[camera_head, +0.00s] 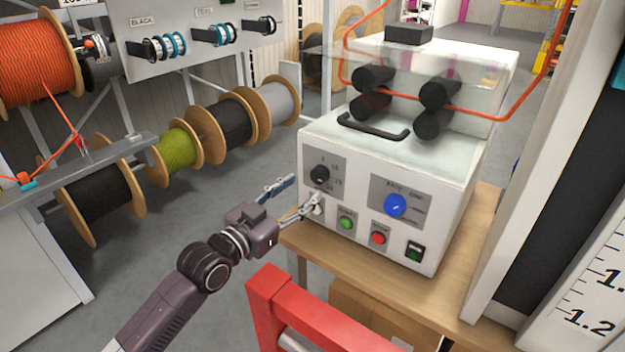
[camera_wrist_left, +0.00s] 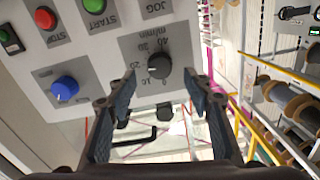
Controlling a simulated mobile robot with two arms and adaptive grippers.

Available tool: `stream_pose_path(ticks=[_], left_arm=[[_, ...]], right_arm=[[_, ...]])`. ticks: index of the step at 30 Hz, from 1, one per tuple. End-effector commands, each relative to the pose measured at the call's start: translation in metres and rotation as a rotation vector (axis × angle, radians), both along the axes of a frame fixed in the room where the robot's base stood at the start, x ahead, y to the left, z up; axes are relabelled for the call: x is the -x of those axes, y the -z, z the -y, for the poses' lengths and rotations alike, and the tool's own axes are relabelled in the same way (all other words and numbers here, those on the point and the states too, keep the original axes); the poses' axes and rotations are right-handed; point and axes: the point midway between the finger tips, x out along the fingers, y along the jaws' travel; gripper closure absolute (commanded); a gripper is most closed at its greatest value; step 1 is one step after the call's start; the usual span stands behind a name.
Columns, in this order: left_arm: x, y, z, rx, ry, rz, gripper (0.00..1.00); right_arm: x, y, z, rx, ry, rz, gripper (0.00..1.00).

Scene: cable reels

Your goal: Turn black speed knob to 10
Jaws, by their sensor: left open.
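The black speed knob (camera_head: 320,174) sits on a grey dial plate at the upper left of the white machine's front panel. In the left wrist view the knob (camera_wrist_left: 158,67) shows with a scale marked m/min around it. My left gripper (camera_head: 303,187) is open in front of the panel, just below and left of the knob. In the left wrist view its two fingers (camera_wrist_left: 162,92) stand apart, with the knob between and beyond their tips. I cannot tell whether they touch it. The knob's exact pointer setting is unclear. My right gripper is not in view.
The white machine (camera_head: 450,215) stands on a wooden table (camera_head: 400,290). Its panel also carries a blue knob (camera_head: 395,205), a green button (camera_head: 345,219) and a red button (camera_head: 378,236). A red frame (camera_head: 268,300) stands in front. Cable reels (camera_head: 180,150) hang at left.

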Motion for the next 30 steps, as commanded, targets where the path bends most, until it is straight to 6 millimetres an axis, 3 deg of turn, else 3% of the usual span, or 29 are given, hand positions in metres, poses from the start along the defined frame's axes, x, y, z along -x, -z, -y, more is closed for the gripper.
stream_pose_path(ticks=[9,22,30], left_arm=[[-0.035,-0.001,0.026,0.001,0.000,-0.001,0.53],[-0.043,0.000,0.031,-0.001,0.000,-0.001,0.53],[-0.043,0.000,0.031,-0.001,0.000,-0.001,0.83]], right_arm=[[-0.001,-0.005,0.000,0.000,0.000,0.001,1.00],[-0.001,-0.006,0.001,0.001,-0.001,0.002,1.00],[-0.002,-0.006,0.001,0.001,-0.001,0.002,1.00]])
